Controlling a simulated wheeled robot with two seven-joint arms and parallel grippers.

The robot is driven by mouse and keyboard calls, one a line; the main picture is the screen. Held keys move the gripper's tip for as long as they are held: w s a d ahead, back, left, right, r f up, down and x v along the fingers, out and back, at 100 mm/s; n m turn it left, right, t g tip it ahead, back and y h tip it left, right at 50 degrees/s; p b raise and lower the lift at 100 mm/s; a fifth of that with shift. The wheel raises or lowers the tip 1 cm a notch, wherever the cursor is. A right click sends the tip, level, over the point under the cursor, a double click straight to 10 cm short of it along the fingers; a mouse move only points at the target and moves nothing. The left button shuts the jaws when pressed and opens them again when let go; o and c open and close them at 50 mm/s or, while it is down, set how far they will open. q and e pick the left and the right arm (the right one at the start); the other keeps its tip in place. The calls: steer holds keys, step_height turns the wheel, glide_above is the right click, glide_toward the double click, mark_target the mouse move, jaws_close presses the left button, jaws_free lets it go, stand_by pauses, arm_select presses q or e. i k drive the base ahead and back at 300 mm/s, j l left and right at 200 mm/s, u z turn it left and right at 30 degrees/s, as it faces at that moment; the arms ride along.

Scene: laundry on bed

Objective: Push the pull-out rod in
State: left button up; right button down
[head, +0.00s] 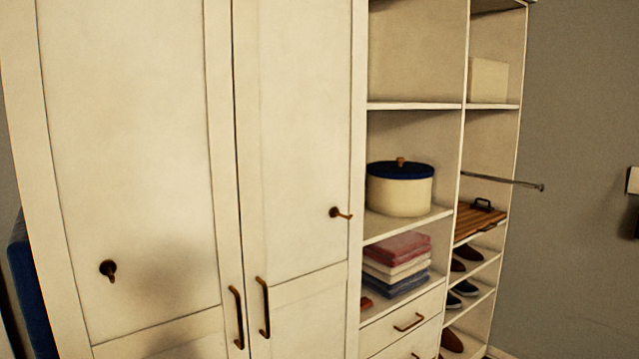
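The pull-out rod (505,181) is a thin grey metal bar in the right column of the wardrobe. It sticks out to the right, past the wardrobe's front edge, with a dark knob at its free end. It sits above a slatted wooden board with a dark handle. Neither of my grippers shows in the head view.
The tall cream wardrobe doors (295,130) are shut, with bronze handles and hooks. Open shelves hold a round box with a blue lid (400,187), folded towels (397,265), the slatted board (478,222) and shoes (463,288). Free room lies right of the wardrobe, before the grey wall.

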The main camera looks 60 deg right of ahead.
mark_target(541, 188)
steer(key=z, duration=3.3)
steer(key=i+l+u, duration=0.1)
steer(key=i+l, duration=0.8)
steer(key=i+l+u, duration=0.15)
steer(key=i+l, duration=0.3)
steer(key=i, duration=0.15)
steer(key=i+l+u, duration=0.1)
steer(key=i+l, duration=0.85)
steer(key=i+l+u, duration=0.15)
steer(key=i+l, duration=0.3)
steer(key=l, duration=0.2)
steer(key=i+l+u, duration=0.1)
steer(key=i+l, duration=0.3)
steer(key=l, duration=0.2)
